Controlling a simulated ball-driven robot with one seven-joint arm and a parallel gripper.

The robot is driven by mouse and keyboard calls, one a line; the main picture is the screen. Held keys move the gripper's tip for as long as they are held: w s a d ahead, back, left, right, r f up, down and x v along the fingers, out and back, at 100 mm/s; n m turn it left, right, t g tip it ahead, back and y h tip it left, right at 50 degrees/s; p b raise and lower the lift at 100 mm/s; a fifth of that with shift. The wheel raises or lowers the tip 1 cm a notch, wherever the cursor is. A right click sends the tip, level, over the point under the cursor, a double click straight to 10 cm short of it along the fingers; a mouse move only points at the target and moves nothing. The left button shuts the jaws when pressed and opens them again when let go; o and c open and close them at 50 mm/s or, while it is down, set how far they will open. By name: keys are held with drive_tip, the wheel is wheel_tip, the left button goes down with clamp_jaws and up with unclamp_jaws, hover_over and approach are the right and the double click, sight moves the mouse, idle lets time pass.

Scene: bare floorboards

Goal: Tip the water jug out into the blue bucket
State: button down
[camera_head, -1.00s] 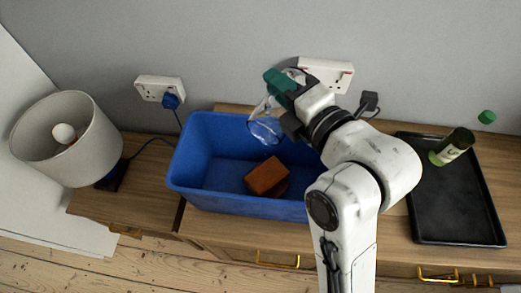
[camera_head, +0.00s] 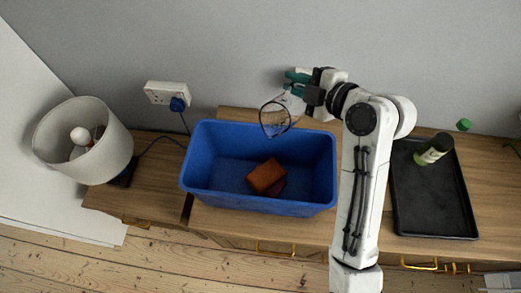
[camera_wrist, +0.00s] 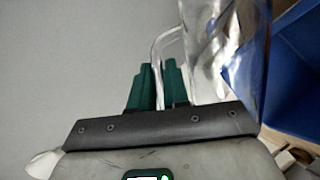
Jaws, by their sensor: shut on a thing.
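The clear water jug (camera_head: 283,110) hangs tilted above the back of the blue bucket (camera_head: 250,203), its dark-rimmed mouth facing down and toward the front left. My gripper (camera_head: 298,80) is behind the jug, its green fingers shut on the jug's handle. In the wrist view, the fingers (camera_wrist: 158,88) close around the clear handle, and the jug (camera_wrist: 225,50) fills the upper right. The bucket also shows there at the right edge (camera_wrist: 295,75). I cannot tell whether water is in the jug or falling from it.
An orange-brown block (camera_head: 266,176) and a darker thing lie in the bucket. A black tray (camera_head: 435,215) with a green bottle (camera_head: 433,149) stands right. A lamp (camera_head: 85,140) stands left. Wall sockets (camera_head: 166,93) are behind. The wooden top (camera_head: 215,217) shows before the bucket.

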drive_tip(key=shift+w+d+m+g+y+p, duration=0.35)
drive_tip(key=shift+w+m+g+p, duration=0.3)
drive_tip(key=shift+m, duration=0.25)
drive_tip(key=shift+w+d+r+m, duration=0.15)
drive_tip(key=shift+w+m, duration=0.2)
drive_tip(key=shift+m, duration=0.05)
drive_tip(key=shift+w+d+m+g+y, duration=0.15)
drive_tip(key=shift+w+d+m+g, duration=0.15)
drive_tip(key=shift+w+m+g, duration=0.2)
drive_tip(key=shift+w+d+m+g+y, duration=0.1)
drive_tip(key=shift+w+d+m+g, duration=0.15)
drive_tip(key=shift+w+m+g, duration=0.25)
drive_tip(key=shift+w+d+f+m+g+y+b, duration=0.25)
drive_tip(key=shift+w+f+m+g+b, duration=0.15)
drive_tip(key=shift+w+f+m, duration=0.15)
drive_tip(key=shift+w+d+f+m+g+y+b, duration=0.2)
drive_tip(key=shift+w+f+m+g+y+b, duration=0.1)
drive_tip(key=shift+w+f+m+b, duration=0.3)
drive_tip(key=shift+w+d+f+m+g+y+b, duration=0.25)
drive_tip(key=shift+w+f+m+g, duration=0.15)
drive_tip(key=shift+f, duration=0.3)
